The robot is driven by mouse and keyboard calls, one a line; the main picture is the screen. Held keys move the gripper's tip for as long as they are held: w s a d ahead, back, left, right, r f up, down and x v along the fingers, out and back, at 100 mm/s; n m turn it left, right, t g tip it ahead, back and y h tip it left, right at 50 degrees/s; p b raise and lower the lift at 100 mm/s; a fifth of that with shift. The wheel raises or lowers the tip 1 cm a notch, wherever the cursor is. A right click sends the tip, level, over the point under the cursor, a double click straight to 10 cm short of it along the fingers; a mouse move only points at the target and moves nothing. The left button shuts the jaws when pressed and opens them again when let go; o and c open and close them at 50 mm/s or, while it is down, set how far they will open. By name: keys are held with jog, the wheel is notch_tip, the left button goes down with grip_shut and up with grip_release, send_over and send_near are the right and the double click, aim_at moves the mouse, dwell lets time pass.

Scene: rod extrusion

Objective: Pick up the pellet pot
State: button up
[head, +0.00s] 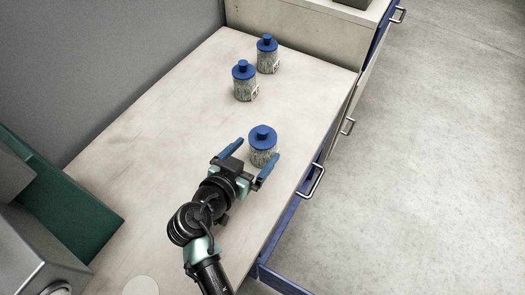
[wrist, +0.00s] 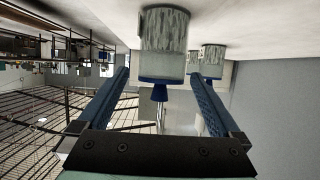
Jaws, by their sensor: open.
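Three alike pots with blue lids and knobs and speckled clear bodies stand upright on the worktop; I cannot tell which is the named pellet pot. The nearest pot (head: 262,154) is right in front of my gripper (head: 256,150). My gripper is open, with its blue fingers reaching toward either side of this pot. In the wrist view, which is upside down, the nearest pot (wrist: 165,32) shows between and beyond the fingertips (wrist: 160,74). Whether the fingers touch it is not clear. The middle pot (head: 245,84) and the far pot (head: 267,58) stand farther back.
The pale worktop (head: 150,110) is clear to the left of the pots. A higher cabinet (head: 300,35) closes off its far end. Blue-edged drawers with handles (head: 316,180) line the right side. A green and grey machine (head: 60,195) stands at the left.

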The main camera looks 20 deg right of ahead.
aim_at(263, 142)
jog(key=shift+p+x, duration=0.35)
jog(key=shift+x, duration=2.3)
jog(key=shift+w+a, duration=0.1)
grip_shut()
jog(key=shift+r, duration=0.1)
